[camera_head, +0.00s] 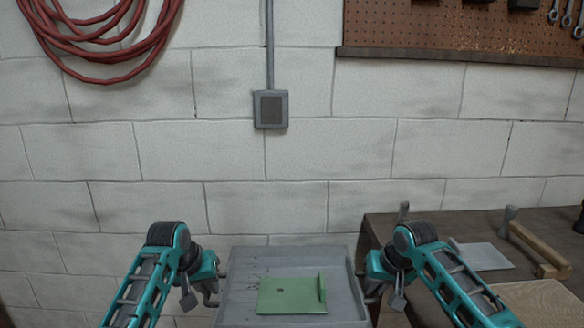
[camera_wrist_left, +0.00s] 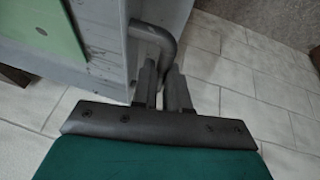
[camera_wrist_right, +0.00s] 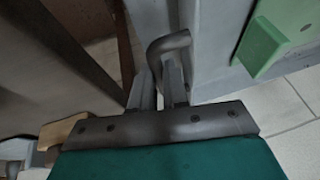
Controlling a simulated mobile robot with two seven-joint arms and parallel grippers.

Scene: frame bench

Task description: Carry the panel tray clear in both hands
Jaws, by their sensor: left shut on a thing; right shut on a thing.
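The grey panel tray (camera_head: 240,265) is at the bottom middle of the head view, between my two grippers. A green panel (camera_head: 285,296) with a raised edge on its right side and a small dark hole lies in it. My left gripper (camera_head: 213,287) is shut on the tray's left bent handle, which shows in the left wrist view (camera_wrist_left: 158,42). My right gripper (camera_head: 368,287) is shut on the right bent handle, which shows in the right wrist view (camera_wrist_right: 168,45). The tray looks about level. Its front edge is cut off by the head view.
A dark workbench (camera_head: 385,232) stands close at the right, beside my right gripper, with a grey plate (camera_head: 484,257) and a wooden-handled piece (camera_head: 540,248) on it. A block wall (camera_head: 200,150) is behind. Tiled floor (camera_wrist_left: 235,75) shows left of the tray.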

